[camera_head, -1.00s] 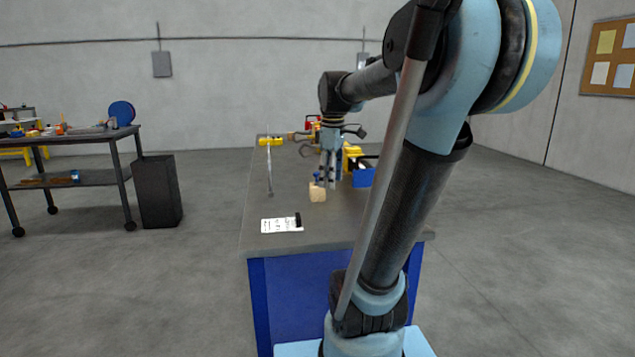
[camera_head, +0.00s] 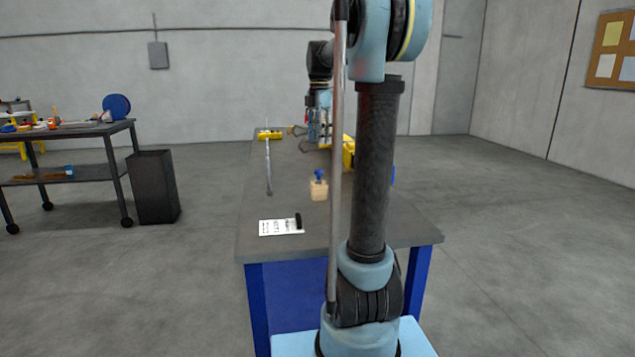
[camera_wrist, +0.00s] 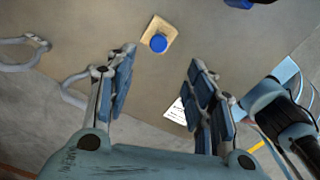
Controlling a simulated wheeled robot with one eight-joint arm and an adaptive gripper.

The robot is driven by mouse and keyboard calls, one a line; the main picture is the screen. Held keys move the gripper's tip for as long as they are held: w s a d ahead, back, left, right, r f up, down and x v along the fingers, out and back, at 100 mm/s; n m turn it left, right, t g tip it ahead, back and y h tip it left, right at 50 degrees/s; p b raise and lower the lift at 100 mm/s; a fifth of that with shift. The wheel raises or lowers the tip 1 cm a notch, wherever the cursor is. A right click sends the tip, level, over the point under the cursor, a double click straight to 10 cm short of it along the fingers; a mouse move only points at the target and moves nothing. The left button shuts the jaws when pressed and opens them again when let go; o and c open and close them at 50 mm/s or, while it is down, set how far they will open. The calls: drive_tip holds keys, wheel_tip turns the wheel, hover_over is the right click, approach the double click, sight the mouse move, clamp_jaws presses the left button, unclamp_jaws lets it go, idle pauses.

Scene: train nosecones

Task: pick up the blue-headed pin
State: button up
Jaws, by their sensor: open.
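The blue-headed pin (camera_head: 319,174) stands upright in a pale wooden block (camera_head: 319,190) on the grey table, left of my arm. In the wrist view the round blue pin head (camera_wrist: 158,42) shows from above, over the square block (camera_wrist: 170,27). My gripper (camera_head: 320,130) is open and empty, raised above the table beyond the block in the head view, and partly hidden by my arm. In the wrist view its two fingers (camera_wrist: 162,62) are spread wide, with the pin head between and beyond their tips, touching neither.
A white paper (camera_head: 278,227) with a black object (camera_head: 298,221) lies near the table's front edge. A thin metal rod (camera_head: 268,170) lies at left. A yellow item (camera_head: 348,152) stands behind my arm. The table around the block is mostly clear.

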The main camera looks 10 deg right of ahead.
sight(318, 170)
wheel_tip(318, 170, down, 8)
drive_tip(key=shift+d+f, duration=0.1)
drive_tip(key=shift+f, duration=0.15)
drive_tip(key=shift+w+f, duration=0.1)
drive_tip(key=shift+f, duration=2.55)
drive_tip(key=shift+c, duration=0.5)
drive_tip(key=shift+a, duration=0.2)
clamp_jaws()
